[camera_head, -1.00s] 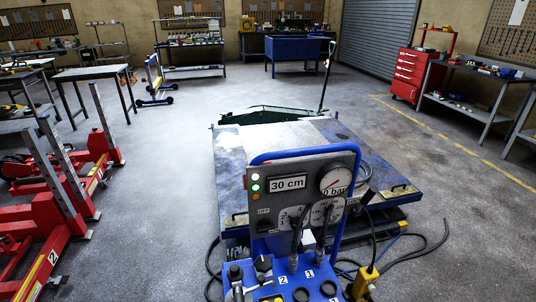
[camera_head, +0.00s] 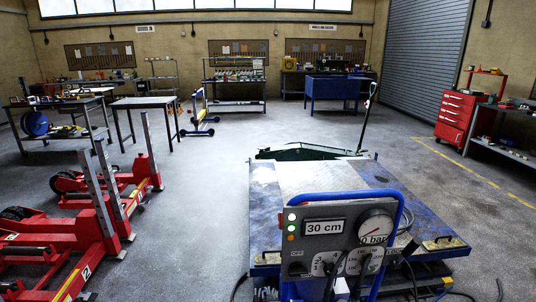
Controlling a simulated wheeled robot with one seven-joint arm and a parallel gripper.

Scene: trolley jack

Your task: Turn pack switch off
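The grey control panel (camera_head: 312,243) stands upright on a blue tubular frame (camera_head: 345,197), low and right of centre in the head view. It carries a display reading 30 cm (camera_head: 324,227), a round gauge reading 0 bar (camera_head: 375,228), and a column of small lights, the green one (camera_head: 292,228) lit. A dark switch (camera_head: 297,267) sits at the panel's lower left under an OFF label; its position is too small to tell. Whether this is the pack switch cannot be read. The panel's lower edge is cut off by the picture. My gripper is not in view.
A blue platform (camera_head: 425,220) with a grey top stands behind the panel, and a green trolley jack (camera_head: 300,151) beyond it. Red stands (camera_head: 75,222) fill the left side. Cables lie at bottom right. Open floor (camera_head: 205,215) lies between the red stands and the platform.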

